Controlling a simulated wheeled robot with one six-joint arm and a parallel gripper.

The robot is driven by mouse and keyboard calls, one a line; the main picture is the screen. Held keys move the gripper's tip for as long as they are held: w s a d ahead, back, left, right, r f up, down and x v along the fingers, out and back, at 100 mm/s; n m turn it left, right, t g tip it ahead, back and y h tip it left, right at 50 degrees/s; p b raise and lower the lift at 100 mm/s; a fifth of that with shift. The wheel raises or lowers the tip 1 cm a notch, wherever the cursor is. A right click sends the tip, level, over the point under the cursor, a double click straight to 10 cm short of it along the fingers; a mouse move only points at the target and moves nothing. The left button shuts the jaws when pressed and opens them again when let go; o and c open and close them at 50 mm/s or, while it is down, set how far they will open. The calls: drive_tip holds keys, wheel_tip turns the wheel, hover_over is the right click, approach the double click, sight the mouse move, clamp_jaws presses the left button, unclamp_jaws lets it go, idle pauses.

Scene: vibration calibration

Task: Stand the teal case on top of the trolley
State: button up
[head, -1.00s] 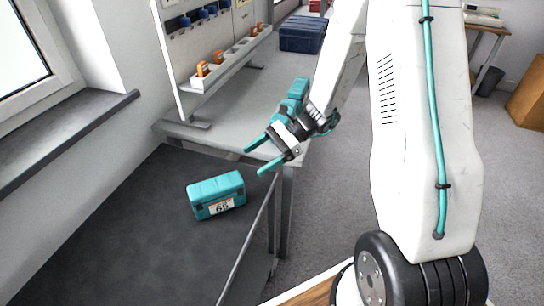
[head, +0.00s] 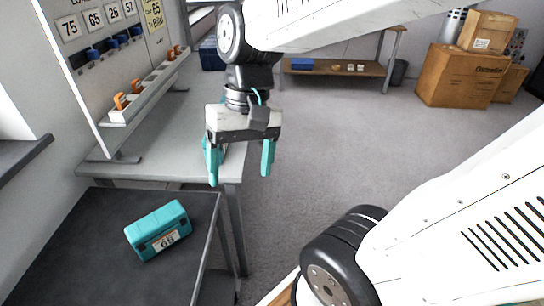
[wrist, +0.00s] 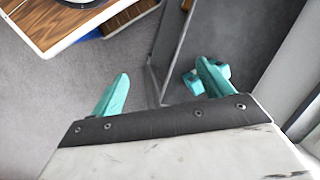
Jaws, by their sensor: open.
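The teal case (head: 158,230) stands on the dark grey top of what looks like the trolley (head: 85,235), near its right edge. It is a ribbed box with a white number label on its front, and nothing touches it. My gripper (head: 240,178) is open and points down, above and to the right of the case, by the bench corner. Its two teal fingers are apart with nothing gripped between them. In the wrist view my gripper (wrist: 162,78) also shows open. Small teal shapes show by the right finger there; I cannot tell what they are. The case is not clear in that view.
A grey bench (head: 160,150) stands behind the trolley, with a white numbered rack (head: 110,60) holding orange and blue items. A metal rail (head: 207,245) runs along the trolley's right side. Cardboard boxes (head: 460,78) stand far right. The carpet (head: 340,140) between is clear.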

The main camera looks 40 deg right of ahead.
drive_tip(key=s+d+n+h, duration=0.1)
drive_tip(key=s+d+r+n+t+h, duration=0.1)
drive_tip(key=s, duration=0.1)
drive_tip(key=s+d+r+t, duration=0.1)
drive_tip(key=shift+s+d+r+n+h, duration=0.1)
drive_tip(key=shift+s+r+n+h, duration=0.05)
drive_tip(key=shift+n+h, duration=0.25)
idle(0.9)
